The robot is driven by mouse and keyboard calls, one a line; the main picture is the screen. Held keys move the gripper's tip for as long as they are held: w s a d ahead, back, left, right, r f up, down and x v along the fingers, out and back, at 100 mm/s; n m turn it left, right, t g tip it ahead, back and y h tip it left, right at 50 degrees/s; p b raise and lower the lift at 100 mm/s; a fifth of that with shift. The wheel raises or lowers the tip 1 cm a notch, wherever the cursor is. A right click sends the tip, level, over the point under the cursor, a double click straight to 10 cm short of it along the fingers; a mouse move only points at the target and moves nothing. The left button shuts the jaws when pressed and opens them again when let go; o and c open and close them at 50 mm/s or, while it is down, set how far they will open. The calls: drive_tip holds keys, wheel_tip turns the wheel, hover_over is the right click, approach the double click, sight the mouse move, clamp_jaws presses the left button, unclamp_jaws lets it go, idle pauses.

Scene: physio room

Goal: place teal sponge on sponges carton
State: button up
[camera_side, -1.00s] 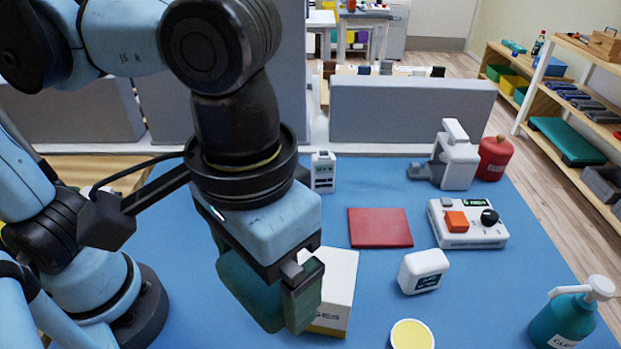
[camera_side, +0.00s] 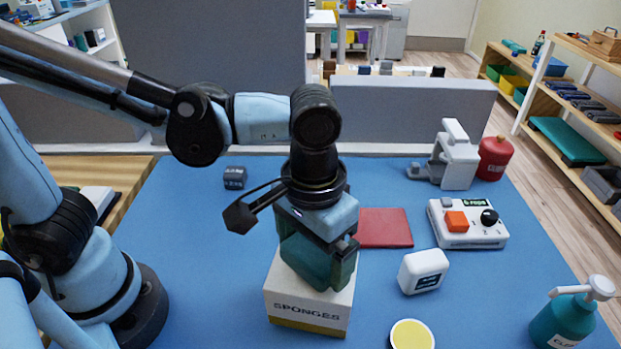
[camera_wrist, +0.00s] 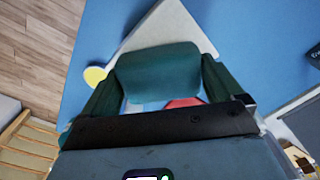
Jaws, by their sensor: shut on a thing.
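The sponges carton (camera_side: 307,312) is a white box with a yellow band and the word SPONGES, upright on the blue table. In the wrist view, its pale top (camera_wrist: 168,28) shows beyond the sponge. My gripper (camera_side: 318,265) points down over the carton, its dark teal fingers shut on the teal sponge (camera_wrist: 158,72). The wrist view shows the sponge between both fingers. In the side view the fingers largely hide the sponge. It is at or just above the carton's top; I cannot tell whether they touch.
A red pad (camera_side: 386,228) lies behind the carton. A white bottle (camera_side: 423,271) and a yellow-topped tub (camera_side: 411,335) stand to the right. A control box (camera_side: 467,224) and a teal pump bottle (camera_side: 567,318) are farther right. A small dark block (camera_side: 235,177) sits back left.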

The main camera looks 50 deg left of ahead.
sight(313, 250)
drive_tip(key=shift+f, duration=0.35)
drive_tip(key=shift+f, duration=0.15)
drive_tip(key=o, duration=0.6)
drive_tip(key=shift+o, duration=0.2)
wheel_tip(313, 250, up, 12)
drive_tip(key=w+a+f+t, duration=0.2)
drive_tip(key=a+f+t, duration=0.1)
drive_tip(key=a, duration=0.6)
drive_tip(key=w+a+f+t, duration=0.2)
drive_tip(key=a+f+t, duration=0.2)
drive_tip(key=a, duration=0.6)
drive_tip(key=shift+w+a+f, duration=0.25)
drive_tip(key=shift+w+f, duration=0.05)
drive_tip(key=shift+f, duration=0.4)
